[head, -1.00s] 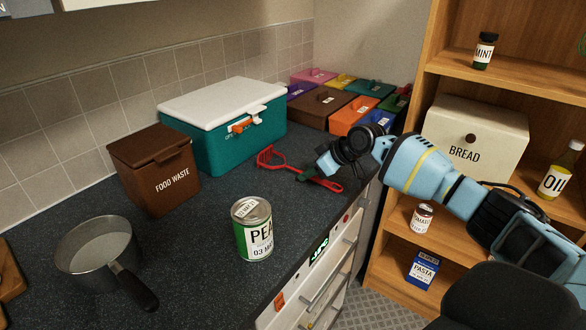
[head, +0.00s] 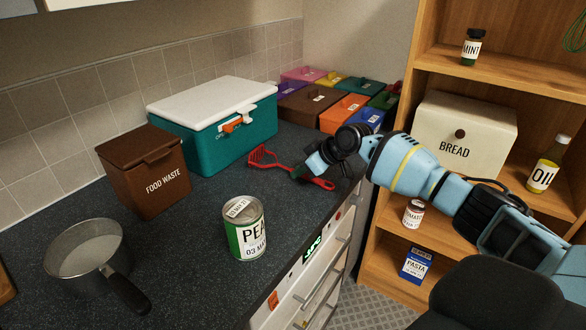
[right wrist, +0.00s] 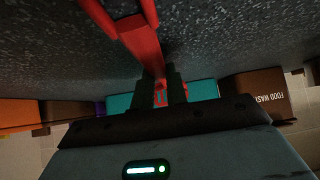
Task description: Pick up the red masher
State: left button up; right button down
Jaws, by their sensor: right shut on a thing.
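The red masher (head: 262,158) lies along the dark counter in front of the teal cooler, its head to the left and its handle end to the right. My right gripper (head: 301,173) reaches in from the right and is shut on the masher's middle. In the right wrist view the red masher (right wrist: 140,42) runs between the two dark fingers (right wrist: 168,88). Whether it is clear of the counter I cannot tell. My left gripper is not in view.
A can of peas (head: 245,228) stands near the counter's front edge. A grey saucepan (head: 85,250), a brown food waste bin (head: 145,170) and the white-lidded teal cooler (head: 213,125) stand to the left. Coloured boxes (head: 345,108) fill the back corner. A wooden shelf (head: 440,60) stands at right.

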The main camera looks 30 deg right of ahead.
jog(key=shift+r, duration=0.45)
notch_tip(320, 180, up, 3)
jog(key=s+a+r, duration=0.1)
jog(key=s, duration=1.5)
jog(key=shift+r, duration=0.1)
